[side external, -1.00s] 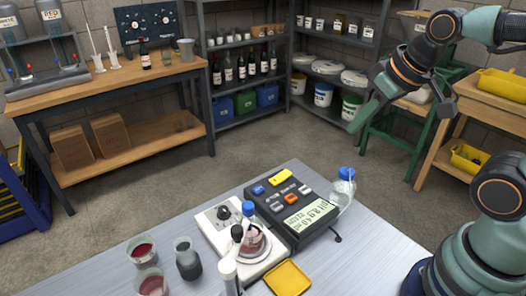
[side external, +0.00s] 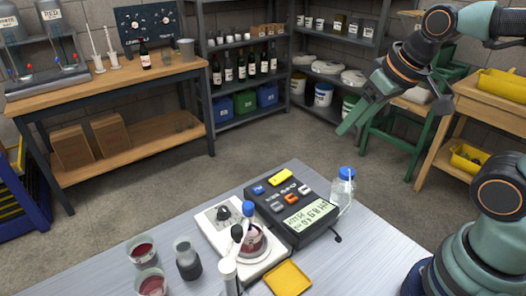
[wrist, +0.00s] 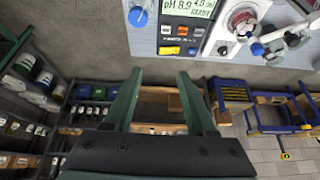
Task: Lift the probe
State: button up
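The probe, a slim upright piece with a blue cap (side external: 249,209), stands at a beaker of red liquid (side external: 256,243) on the white stirrer (side external: 210,222). The beaker partly hides its lower part. In the wrist view the blue cap (wrist: 257,49) shows at the upper right, beside the beaker (wrist: 242,20).
A pH meter (side external: 318,215) and a blue-capped wash bottle (side external: 343,190) stand right of the stirrer. A yellow tray (side external: 288,278) lies in front. Cups of red liquid (side external: 141,252) and a dark-filled flask (side external: 188,262) stand left.

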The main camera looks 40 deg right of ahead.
jog(key=w+a+r+m+g, duration=0.2)
jog(key=w+a+m+g, duration=0.15)
jog(key=a, duration=0.55)
jog(key=m+g, duration=0.2)
jog(key=m, duration=0.3)
send_near(248, 205)
notch_tip(248, 205, down, 9)
jog(key=shift+r, duration=0.15)
grip_shut()
jog(key=shift+r, duration=0.1)
dwell(0.7)
